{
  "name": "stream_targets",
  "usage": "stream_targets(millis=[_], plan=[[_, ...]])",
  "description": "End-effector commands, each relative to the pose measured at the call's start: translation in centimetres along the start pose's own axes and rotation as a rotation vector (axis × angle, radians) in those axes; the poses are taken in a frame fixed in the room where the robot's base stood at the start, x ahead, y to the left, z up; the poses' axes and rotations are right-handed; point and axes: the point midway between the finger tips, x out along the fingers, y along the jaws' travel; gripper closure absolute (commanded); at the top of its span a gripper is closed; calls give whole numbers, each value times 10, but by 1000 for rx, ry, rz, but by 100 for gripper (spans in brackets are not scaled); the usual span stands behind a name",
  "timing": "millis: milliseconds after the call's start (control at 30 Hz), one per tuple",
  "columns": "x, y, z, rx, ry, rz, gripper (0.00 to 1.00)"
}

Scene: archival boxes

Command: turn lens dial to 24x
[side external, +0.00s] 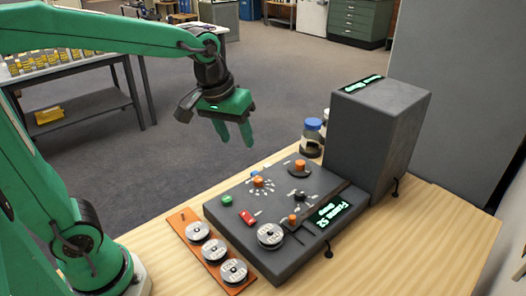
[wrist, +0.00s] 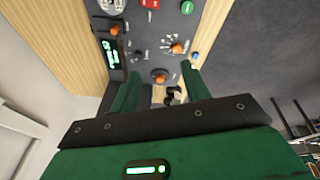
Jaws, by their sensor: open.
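A dark grey control panel (side external: 235,205) lies on the wooden table, with several knobs on it. One orange-capped knob (side external: 258,182) has white marks beside it; it also shows in the wrist view (wrist: 177,48). Another orange-capped knob on a round base (side external: 300,166) sits toward the back and also shows in the wrist view (wrist: 160,76). A small orange knob (side external: 292,218) is near the display. Which one is the lens dial, and its setting, I cannot read. My gripper (side external: 236,142) is open and empty, fingers down, above and behind the panel; its fingers also show in the wrist view (wrist: 161,70).
A lit green display (side external: 330,212), a red switch (side external: 248,218), a green button (side external: 227,200) and a metal reel (side external: 270,235) are on the panel. A tall grey box (side external: 370,135) and blue-lidded jar (side external: 312,135) stand behind. An orange tray (side external: 188,218) holds reels in front.

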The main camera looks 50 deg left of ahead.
Motion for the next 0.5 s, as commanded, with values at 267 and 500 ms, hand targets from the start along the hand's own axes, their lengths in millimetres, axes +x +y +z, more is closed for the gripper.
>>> stream_targets(millis=[267, 500], plan=[[34, 29, -34, -126, -78, -33, 53], [72, 54, -58, -237, -137, -72, 53]])
